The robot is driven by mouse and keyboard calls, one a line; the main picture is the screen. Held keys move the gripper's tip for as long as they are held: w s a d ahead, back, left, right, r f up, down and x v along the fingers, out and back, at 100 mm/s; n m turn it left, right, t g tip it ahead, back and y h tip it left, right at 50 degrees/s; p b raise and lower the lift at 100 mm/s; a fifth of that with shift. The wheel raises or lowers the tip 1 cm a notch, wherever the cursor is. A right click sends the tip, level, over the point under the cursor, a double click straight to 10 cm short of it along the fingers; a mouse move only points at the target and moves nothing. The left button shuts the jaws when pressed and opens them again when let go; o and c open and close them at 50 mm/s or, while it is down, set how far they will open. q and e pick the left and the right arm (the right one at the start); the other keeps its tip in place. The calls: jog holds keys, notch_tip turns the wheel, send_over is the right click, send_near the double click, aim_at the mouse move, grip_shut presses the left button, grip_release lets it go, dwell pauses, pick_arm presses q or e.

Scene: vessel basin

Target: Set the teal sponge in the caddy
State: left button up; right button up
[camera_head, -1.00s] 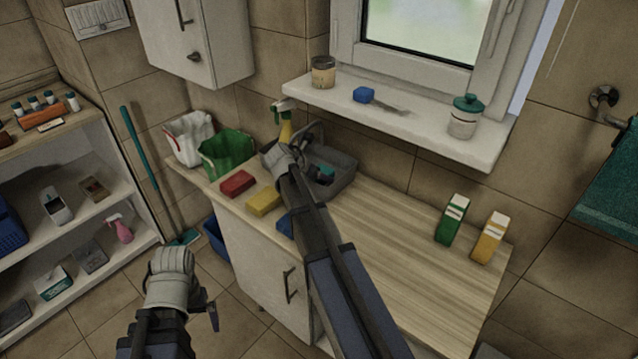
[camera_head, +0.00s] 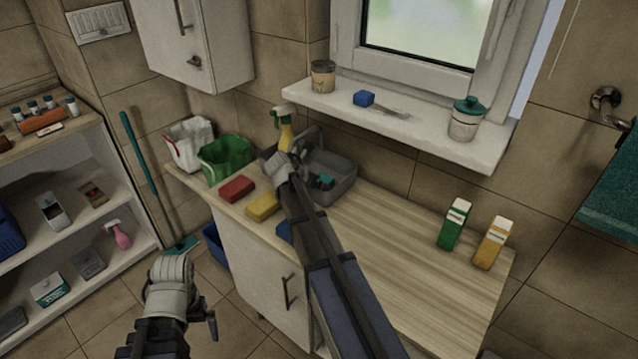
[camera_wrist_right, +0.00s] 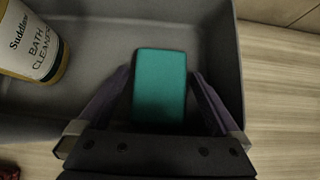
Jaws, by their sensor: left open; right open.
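The teal sponge (camera_wrist_right: 160,85) lies inside the grey caddy (camera_wrist_right: 226,50) in the right wrist view. My right gripper (camera_wrist_right: 155,100) is open, with one finger on each side of the sponge and gaps between the fingers and its sides. In the head view the caddy (camera_head: 343,186) stands on the counter below the window sill, and a bit of the teal sponge (camera_head: 326,181) shows in it beside my right arm. That arm hides part of the caddy and my right fingers. My left gripper (camera_head: 211,318) is open and empty, low in front of the cabinet.
A spray bottle (camera_head: 286,135) stands in the caddy. A red sponge (camera_head: 237,188) and a yellow sponge (camera_head: 262,207) lie left of my right arm. A green carton (camera_head: 454,225) and a yellow carton (camera_head: 492,243) stand on the right. The counter's middle is clear.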

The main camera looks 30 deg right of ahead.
jog(key=shift+r, duration=0.3)
jog(key=p+v, duration=0.8)
jog(key=v, duration=0.3)
jog(key=shift+a+r+p, duration=0.2)
jog(key=shift+a+p, duration=0.1)
jog(key=shift+a, duration=0.1)
